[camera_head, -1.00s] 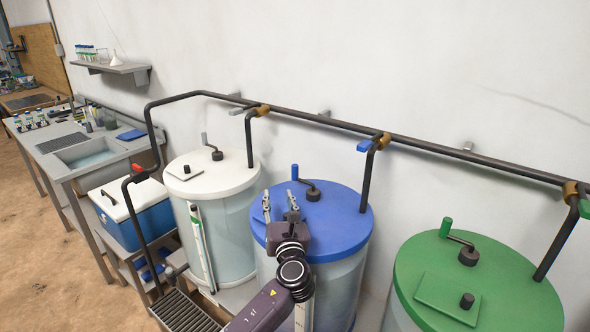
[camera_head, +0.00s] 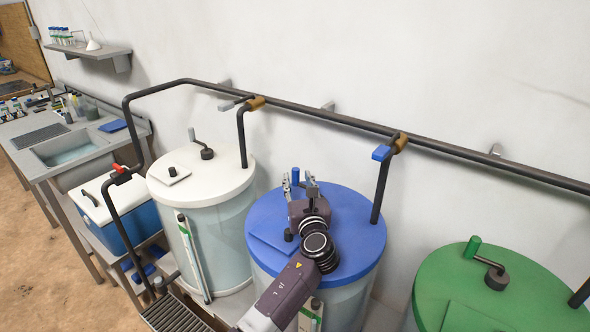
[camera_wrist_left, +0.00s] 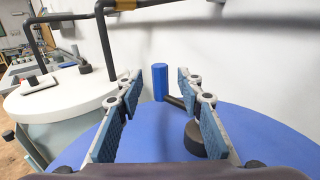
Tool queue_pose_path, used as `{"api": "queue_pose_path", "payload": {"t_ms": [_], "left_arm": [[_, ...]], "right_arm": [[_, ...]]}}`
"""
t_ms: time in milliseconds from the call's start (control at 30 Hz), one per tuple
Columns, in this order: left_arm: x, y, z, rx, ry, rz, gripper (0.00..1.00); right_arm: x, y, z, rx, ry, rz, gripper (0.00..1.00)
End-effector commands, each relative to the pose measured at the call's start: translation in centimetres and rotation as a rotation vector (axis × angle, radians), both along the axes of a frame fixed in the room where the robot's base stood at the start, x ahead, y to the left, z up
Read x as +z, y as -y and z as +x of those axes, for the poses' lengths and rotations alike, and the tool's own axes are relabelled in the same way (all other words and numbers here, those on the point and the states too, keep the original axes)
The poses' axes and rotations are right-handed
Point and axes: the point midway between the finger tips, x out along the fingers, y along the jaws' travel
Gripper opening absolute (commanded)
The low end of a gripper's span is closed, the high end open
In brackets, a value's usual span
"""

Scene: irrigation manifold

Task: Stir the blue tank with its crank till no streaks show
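The blue tank (camera_head: 352,268) has a blue lid with a crank on top. The crank's blue upright handle (camera_head: 295,177) shows between my left gripper's fingers in the head view. In the left wrist view the blue handle (camera_wrist_left: 160,82) stands beyond and between the open fingertips, and a dark arm links it to the round hub (camera_wrist_left: 196,138). My left gripper (camera_head: 299,184) is open and above the lid, with nothing visibly held. The gripper also shows in the left wrist view (camera_wrist_left: 158,88). The inside of the tank and any streaks are hidden by the lid. My right gripper is out of view.
A white-lidded tank (camera_head: 222,172) stands to the left and a green-lidded tank (camera_head: 452,272) to the right. A dark pipe (camera_head: 330,118) runs along the wall behind, with a drop pipe (camera_head: 380,190) beside the blue lid. A sink bench (camera_head: 40,165) is at far left.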

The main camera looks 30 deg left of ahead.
Motion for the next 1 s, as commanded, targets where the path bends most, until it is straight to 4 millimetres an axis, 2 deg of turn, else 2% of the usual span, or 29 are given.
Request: {"api": "queue_pose_path", "payload": {"t_ms": [100,200,367,500,633,933,1000], "left_arm": [[0.2,-1.2,1.5,0.001,-0.001,0.002,0.34],[0.2,-1.9,2.4,0.001,0.000,0.001,0.34],[0.0,-2.4,3.2,0.000,-0.001,0.001,0.34],[0.0,-2.5,3.3,0.000,0.000,0.000,0.34],[0.0,-2.5,3.3,0.000,0.000,0.000,0.34],[0.0,-2.5,3.2,0.000,0.000,0.000,0.02],[0.0,-2.5,3.2,0.000,0.000,0.000,0.00]], "right_arm": [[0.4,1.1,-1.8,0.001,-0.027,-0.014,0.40],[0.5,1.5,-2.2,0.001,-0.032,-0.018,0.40],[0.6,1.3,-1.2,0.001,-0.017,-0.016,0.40],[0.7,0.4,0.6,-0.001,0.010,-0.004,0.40],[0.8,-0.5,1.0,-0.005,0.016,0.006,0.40],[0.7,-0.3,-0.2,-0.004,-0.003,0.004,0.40],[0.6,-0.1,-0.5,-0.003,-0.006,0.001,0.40]]}}
